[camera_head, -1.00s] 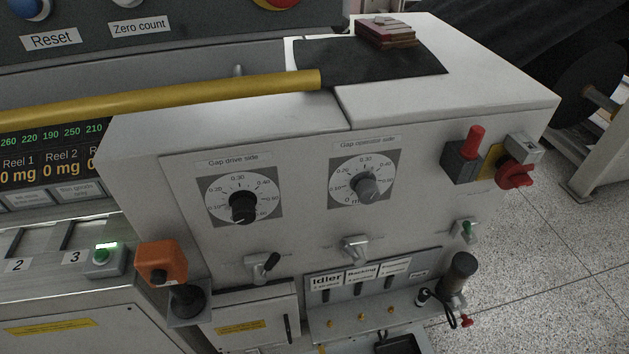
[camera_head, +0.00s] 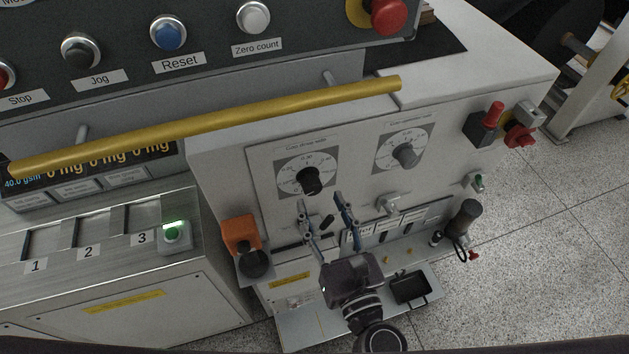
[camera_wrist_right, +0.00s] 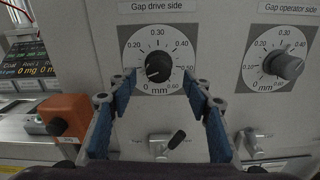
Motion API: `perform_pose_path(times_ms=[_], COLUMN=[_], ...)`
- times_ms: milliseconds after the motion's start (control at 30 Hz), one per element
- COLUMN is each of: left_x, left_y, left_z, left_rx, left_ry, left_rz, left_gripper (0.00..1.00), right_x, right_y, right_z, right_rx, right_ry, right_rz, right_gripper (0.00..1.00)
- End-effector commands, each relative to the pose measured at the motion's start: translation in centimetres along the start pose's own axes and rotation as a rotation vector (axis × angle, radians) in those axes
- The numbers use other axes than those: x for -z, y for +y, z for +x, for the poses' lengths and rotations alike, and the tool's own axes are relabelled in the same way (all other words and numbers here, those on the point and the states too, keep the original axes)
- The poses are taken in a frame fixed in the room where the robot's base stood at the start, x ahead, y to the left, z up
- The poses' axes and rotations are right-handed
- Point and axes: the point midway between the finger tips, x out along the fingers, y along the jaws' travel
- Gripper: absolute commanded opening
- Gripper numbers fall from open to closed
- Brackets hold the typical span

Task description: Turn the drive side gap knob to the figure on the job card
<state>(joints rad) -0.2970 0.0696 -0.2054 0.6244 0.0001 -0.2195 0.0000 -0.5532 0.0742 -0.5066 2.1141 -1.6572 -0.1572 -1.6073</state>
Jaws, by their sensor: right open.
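The drive side gap knob (camera_head: 311,181) is black and sits on a white dial (camera_head: 290,176) on the front panel. The knob also shows in the right wrist view (camera_wrist_right: 158,68), under the label "Gap drive side"; I cannot read its exact setting. My right gripper (camera_head: 321,204) is open, its blue-padded fingers pointing at the panel just below the knob. In the right wrist view the fingertips (camera_wrist_right: 160,84) stand either side of and a little below the knob, apparently not touching it. I can make out no job card. My left gripper is not in view.
The grey operator side knob (camera_head: 405,155) is to the right. A small black-handled lever (camera_wrist_right: 176,140) sits below the drive side dial. A yellow bar (camera_head: 210,122) runs above the panel. An orange box (camera_head: 241,234) juts out at lower left.

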Motion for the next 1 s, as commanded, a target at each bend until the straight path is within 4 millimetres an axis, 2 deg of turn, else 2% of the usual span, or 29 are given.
perform_pose_path(times_ms=[33, 100, 300, 667, 1000], left_x=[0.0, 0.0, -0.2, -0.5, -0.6], left_y=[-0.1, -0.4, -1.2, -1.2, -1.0], left_z=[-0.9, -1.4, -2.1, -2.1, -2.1], left_rx=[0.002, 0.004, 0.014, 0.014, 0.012], left_ry=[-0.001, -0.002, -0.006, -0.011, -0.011], left_rz=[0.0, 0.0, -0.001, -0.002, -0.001], left_gripper=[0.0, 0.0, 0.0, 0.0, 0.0], right_x=[-0.5, -0.5, -0.2, 0.1, 0.1], right_y=[0.0, 0.1, 0.0, 0.0, 0.0], right_z=[1.0, 2.2, 4.5, 5.1, 5.1], right_rx=[0.0, 0.0, 0.0, -0.001, -0.001], right_ry=[-0.002, -0.002, 0.0, 0.001, 0.001], right_rz=[0.001, 0.003, 0.003, 0.005, 0.005], right_gripper=[0.46, 0.46, 0.46, 0.46, 0.09])
